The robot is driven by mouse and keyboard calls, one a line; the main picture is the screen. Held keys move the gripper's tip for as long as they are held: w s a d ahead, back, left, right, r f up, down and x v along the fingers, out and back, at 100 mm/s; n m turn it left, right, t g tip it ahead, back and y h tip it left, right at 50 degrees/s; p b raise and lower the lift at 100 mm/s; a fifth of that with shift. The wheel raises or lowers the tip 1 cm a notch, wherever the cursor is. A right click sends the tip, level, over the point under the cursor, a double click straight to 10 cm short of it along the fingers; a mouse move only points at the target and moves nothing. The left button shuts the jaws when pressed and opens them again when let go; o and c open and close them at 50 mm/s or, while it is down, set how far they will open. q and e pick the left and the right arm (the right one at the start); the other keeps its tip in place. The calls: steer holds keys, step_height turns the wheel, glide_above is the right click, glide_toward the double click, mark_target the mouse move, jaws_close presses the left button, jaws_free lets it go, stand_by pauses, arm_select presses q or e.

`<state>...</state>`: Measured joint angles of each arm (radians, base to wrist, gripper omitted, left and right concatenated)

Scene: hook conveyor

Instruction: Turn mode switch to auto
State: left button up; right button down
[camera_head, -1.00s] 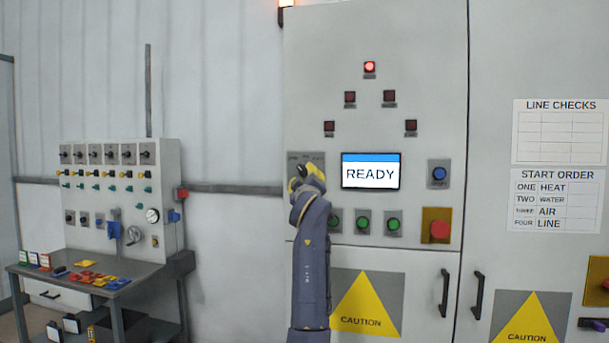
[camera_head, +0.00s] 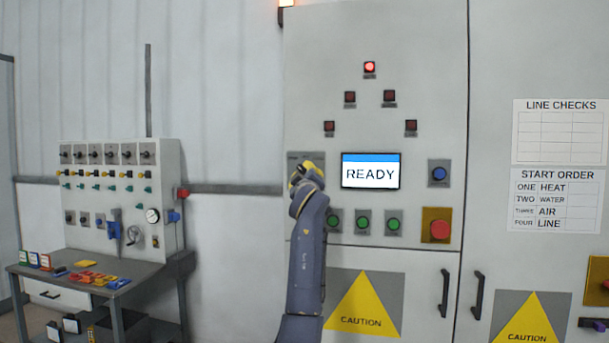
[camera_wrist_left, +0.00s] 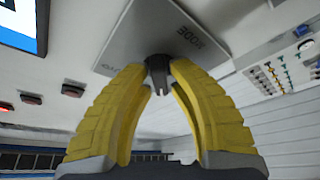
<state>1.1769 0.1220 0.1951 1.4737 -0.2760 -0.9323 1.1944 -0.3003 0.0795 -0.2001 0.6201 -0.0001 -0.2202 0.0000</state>
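The mode switch is a small dark knob (camera_wrist_left: 158,72) on a grey plate lettered MODE. The plate (camera_wrist_left: 160,35) shows at the top of the left wrist view. In the head view the plate (camera_head: 293,158) is left of the READY screen, mostly covered by my gripper. My left gripper (camera_head: 307,170) is at the plate. The knob's pointer direction is hidden in the head view. My right gripper is not in view.
The READY screen (camera_head: 370,171) is just right of my gripper. Green buttons (camera_head: 364,223) sit below it. A blue button (camera_head: 439,173) and a red button (camera_head: 439,230) are further right. A workbench (camera_head: 90,275) with a control board stands at left.

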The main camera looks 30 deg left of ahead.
arm_select(q)
jaws_close()
steer(key=shift+m, duration=0.3)
steer(key=m+t+h, duration=0.1)
steer(key=m, duration=0.1)
steer(key=m+t, duration=0.1)
steer(key=m, duration=0.2)
steer(key=shift+s+a+f+h, duration=0.1)
steer(key=shift+a+h, duration=0.05)
steer(key=shift+h, duration=0.25)
steer(key=m+t+h, duration=0.1)
steer(key=m, duration=0.2)
steer(key=m+h, duration=0.2)
steer(key=m, duration=0.1)
steer(key=shift+a+m+t, duration=0.15)
steer(key=shift+m+t, duration=0.25)
steer(key=m+h, duration=0.2)
steer(key=m, duration=0.2)
steer(key=m+h, duration=0.2)
steer(key=m, duration=0.1)
steer(key=shift+s+a+m+t, duration=0.1)
steer(key=shift+m+t, duration=0.2)
steer(key=shift+m, duration=0.1)
steer(key=shift+m+h, duration=1.1)
steer(key=shift+m, duration=1.4)
steer(key=shift+g, duration=0.4)
